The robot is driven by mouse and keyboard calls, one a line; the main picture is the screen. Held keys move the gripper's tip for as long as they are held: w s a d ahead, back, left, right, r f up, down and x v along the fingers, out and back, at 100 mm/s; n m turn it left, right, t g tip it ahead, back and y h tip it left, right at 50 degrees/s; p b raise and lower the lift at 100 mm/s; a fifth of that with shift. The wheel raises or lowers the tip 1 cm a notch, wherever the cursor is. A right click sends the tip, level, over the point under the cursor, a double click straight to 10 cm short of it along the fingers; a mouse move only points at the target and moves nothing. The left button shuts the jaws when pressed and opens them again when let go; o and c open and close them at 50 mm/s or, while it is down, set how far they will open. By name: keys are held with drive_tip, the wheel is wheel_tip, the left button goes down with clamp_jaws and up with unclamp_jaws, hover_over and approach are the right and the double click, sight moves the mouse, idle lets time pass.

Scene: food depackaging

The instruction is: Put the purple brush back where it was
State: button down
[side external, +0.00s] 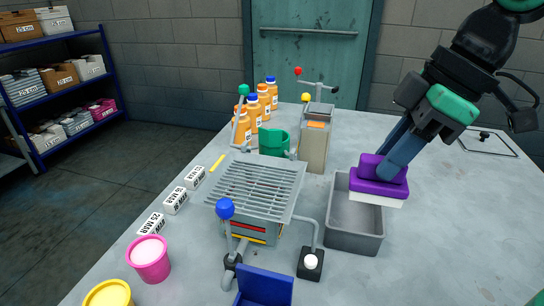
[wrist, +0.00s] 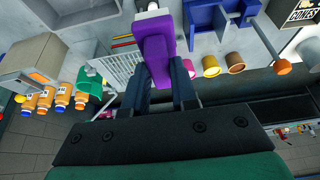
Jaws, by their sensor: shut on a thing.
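The purple brush (side external: 378,187) has a purple handle and block with a pale underside. My gripper (side external: 394,166) is shut on its handle and holds it over the right side of the grey open bin (side external: 352,243). The brush looks roughly level, and its pale underside hides part of the bin's far right wall. I cannot tell whether it touches the bin. In the wrist view the brush (wrist: 156,38) shows between the two dark blue fingers of my gripper (wrist: 160,82).
Pink (side external: 149,259) and yellow (side external: 108,294) tubs are front left. The table's right side is mostly clear.

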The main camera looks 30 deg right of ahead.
drive_tip(key=shift+s+f, duration=0.15)
drive_tip(key=shift+f, duration=0.25)
wheel_tip(320, 180, down, 18)
drive_tip(key=shift+r, duration=0.1)
drive_tip(key=shift+f, duration=0.8)
drive_tip(key=c, duration=0.7)
unclamp_jaws()
drive_tip(key=shift+r, duration=0.1)
drive_tip(key=shift+v, duration=3.6)
drive_tip(key=w+d+r+m+t+h, duration=0.3)
drive_tip(key=w+d+m, duration=0.3)
drive_tip(key=m, duration=0.3)
drive_tip(key=shift+w+t, duration=0.5)
